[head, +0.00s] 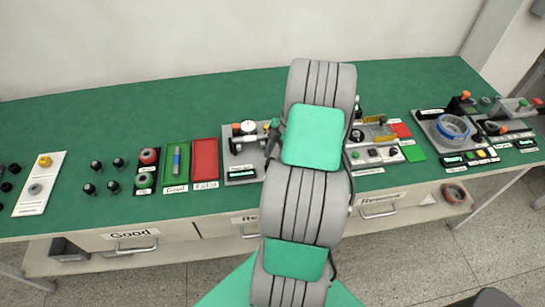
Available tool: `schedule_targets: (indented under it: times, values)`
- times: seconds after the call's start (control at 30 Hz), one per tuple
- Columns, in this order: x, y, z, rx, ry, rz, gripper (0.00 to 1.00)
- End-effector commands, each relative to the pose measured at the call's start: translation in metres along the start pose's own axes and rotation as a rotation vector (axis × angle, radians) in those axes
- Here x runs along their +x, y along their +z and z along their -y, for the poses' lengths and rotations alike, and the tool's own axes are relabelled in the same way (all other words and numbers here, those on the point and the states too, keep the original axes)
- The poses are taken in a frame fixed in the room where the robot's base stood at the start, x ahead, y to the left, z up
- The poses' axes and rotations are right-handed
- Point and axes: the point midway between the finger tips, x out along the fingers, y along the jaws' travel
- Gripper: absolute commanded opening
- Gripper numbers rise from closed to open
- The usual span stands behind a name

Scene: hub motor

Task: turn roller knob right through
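My arm rises through the middle of the head view and covers the centre of the bench. My gripper is hidden behind the arm, so its fingers and anything in them do not show. I cannot tell for sure which part is the roller knob. A grey station (242,172) with a dial shows just left of the arm, with a green-topped handle (275,123) at its right edge. Another station (376,155) with a black round knob (357,135) shows just right of the arm, partly hidden by it.
The green bench (200,105) has clear room along its back. A green tray (174,182) and a red tray (205,160) lie left of centre. A station with a blue ring (453,127) stands at the right. Drawers (135,239) line the front.

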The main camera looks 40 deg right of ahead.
Motion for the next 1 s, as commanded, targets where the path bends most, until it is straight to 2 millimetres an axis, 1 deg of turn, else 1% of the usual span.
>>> schedule_targets:
  times: [0.03,0.07,0.57,0.8,1.0]
  values:
    - [-0.0002,0.0,-0.0001,0.0,0.0,0.0,0.44]
    - [-0.0002,0.0,-0.0001,0.0,0.0,0.0,0.41]
    - [-0.0007,-0.0001,-0.0002,0.0,0.001,0.0,0.01]
    - [-0.0007,0.0,-0.0002,0.003,0.002,0.0,0.0]
    - [-0.0005,0.0002,-0.0005,0.038,0.019,0.001,0.0]
